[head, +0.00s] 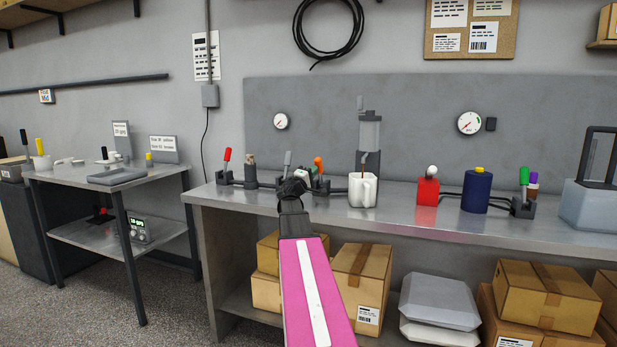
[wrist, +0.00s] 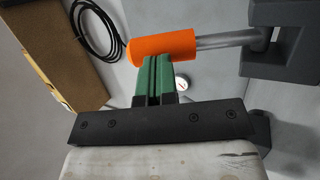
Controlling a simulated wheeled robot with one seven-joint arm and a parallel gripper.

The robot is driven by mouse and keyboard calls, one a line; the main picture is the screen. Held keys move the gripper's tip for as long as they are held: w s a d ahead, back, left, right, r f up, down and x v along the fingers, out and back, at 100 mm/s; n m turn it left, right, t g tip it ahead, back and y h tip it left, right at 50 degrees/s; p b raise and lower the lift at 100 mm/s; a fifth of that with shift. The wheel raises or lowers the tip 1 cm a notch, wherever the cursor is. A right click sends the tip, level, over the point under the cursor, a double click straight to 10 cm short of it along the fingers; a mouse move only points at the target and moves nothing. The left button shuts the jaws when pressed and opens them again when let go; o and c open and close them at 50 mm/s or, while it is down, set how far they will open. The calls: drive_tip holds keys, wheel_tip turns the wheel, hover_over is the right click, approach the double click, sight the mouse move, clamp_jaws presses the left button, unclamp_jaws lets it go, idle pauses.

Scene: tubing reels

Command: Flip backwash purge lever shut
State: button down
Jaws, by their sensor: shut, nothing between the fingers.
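My gripper (head: 299,178) is over the front of the long metal bench in the head view. In the wrist view its green fingers (wrist: 154,74) are together with nothing between them. Their tips are right at an orange lever grip (wrist: 163,46), overlapping its lower edge; I cannot tell if they touch. The grip sits on a metal rod running into a grey base (wrist: 278,48). In the head view the orange-handled lever (head: 318,162) stands just right of my gripper, its base partly hidden. No readable label shows which lever is the backwash purge lever.
A red-handled lever (head: 227,155) and a grey-handled lever (head: 287,158) stand to the left. A white mug (head: 362,190) is close on the right, then a red block (head: 428,191) and a blue cylinder (head: 475,191). Boxes lie under the bench.

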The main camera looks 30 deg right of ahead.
sight(317, 159)
drive_tip(key=shift+w+d+r, duration=0.1)
drive_tip(key=shift+d+r, duration=0.05)
idle(0.4)
drive_tip(key=w+d+r+y, duration=0.1)
drive_tip(key=y, duration=0.1)
drive_tip(key=w+d+r+n+g+y, duration=0.1)
drive_tip(key=w+d+y, duration=0.1)
drive_tip(key=shift+d+r+n+y, duration=0.1)
drive_tip(key=shift+r+n+y, duration=0.2)
drive_tip(key=shift+r, duration=0.1)
drive_tip(key=shift+w+d+r+g+y, duration=0.2)
drive_tip(key=shift+w+d+g+y, duration=0.25)
drive_tip(key=shift+d+g+y, duration=0.15)
drive_tip(key=shift+w+d+n+g+y, duration=0.5)
drive_tip(key=shift+w+d+y, duration=0.6)
drive_tip(key=shift+d, duration=0.25)
drive_tip(key=r+v, duration=0.1)
drive_tip(key=v, duration=1.3)
